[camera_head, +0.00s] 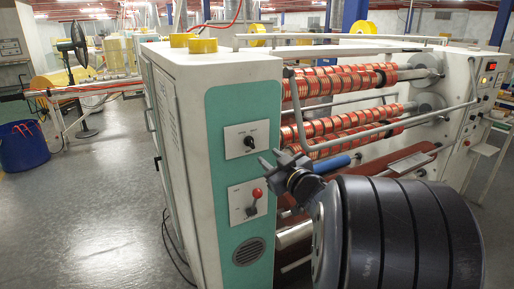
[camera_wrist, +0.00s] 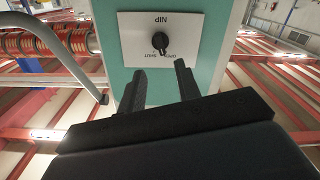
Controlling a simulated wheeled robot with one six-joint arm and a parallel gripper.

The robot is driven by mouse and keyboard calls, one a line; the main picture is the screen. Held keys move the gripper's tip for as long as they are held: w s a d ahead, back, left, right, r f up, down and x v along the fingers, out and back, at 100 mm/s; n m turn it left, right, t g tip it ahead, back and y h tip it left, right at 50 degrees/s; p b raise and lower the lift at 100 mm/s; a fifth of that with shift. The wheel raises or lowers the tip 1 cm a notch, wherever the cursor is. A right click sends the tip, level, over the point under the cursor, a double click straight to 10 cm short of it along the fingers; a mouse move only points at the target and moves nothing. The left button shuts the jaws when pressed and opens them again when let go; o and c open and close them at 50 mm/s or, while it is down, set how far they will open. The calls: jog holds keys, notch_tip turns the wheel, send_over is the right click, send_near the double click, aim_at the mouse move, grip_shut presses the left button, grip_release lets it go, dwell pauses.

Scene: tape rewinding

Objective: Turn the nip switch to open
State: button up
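The nip switch is a round black knob (camera_wrist: 161,41) on a white plate (camera_wrist: 131,28) marked NIP, upside down in the wrist view. Small labels sit beside the knob; which one it points to is hard to tell. In the head view the nip switch (camera_head: 249,142) is on the green panel of the machine. My gripper (camera_wrist: 162,78) is open and empty, its two dark fingers apart, reaching toward the plate but not around the knob. In the head view my gripper (camera_head: 271,162) is just right of and below the switch.
A curved grey bar (camera_wrist: 62,56) and rollers of red tape (camera_head: 340,80) are beside the panel. The floor at left is open, with a blue bin (camera_head: 23,147) farther off.

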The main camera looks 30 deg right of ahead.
aim_at(253, 144)
jog(key=w, duration=0.4)
jog(key=w+p, duration=0.1)
jog(key=w, duration=0.4)
jog(key=shift+w+a, duration=0.2)
jog(key=shift+w, duration=0.1)
jog(key=shift+c, duration=0.5)
grip_shut()
